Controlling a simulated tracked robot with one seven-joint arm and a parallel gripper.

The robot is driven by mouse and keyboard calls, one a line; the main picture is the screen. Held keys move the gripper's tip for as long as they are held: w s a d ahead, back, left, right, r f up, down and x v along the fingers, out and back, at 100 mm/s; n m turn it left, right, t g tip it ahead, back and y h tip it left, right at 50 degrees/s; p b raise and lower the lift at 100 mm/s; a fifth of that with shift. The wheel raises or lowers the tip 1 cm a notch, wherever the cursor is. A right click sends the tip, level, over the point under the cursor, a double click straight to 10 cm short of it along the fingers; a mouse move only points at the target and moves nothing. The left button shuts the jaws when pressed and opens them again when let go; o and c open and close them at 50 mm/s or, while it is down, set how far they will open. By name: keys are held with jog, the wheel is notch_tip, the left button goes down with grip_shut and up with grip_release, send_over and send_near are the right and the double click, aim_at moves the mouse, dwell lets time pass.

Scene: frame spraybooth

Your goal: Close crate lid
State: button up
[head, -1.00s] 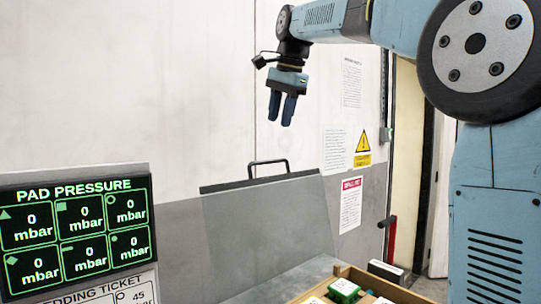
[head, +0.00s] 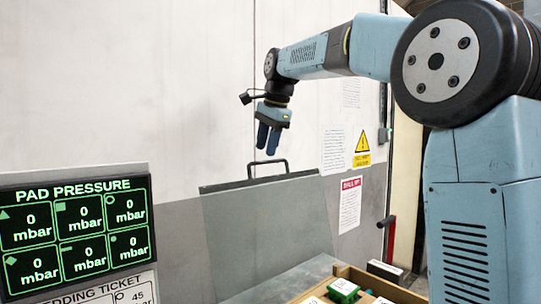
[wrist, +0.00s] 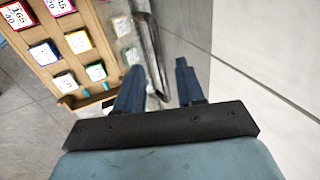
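The crate lid (head: 265,225) is a grey see-through panel standing up and tilted, with a dark loop handle (head: 268,169) on its top edge. My gripper (head: 267,149) is just above the handle in the head view, pointing down. In the wrist view my gripper (wrist: 160,82) is open, with a clear gap between its two blue fingers. The handle (wrist: 150,55) shows there as a dark bar near the left finger; I cannot tell whether they touch. The wooden crate (wrist: 62,90) is open and holds several coloured blocks. Only its corner (head: 345,270) shows in the head view.
A pad pressure display (head: 75,232) stands at the left front. A pale wall (head: 130,90) with posted notices is behind the lid. A red lever (head: 389,238) is to the right of the lid. The air left of my gripper is clear.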

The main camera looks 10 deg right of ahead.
jog(key=shift+x, duration=1.7)
jog(key=shift+c, duration=0.2)
grip_shut()
jog(key=shift+r, duration=0.1)
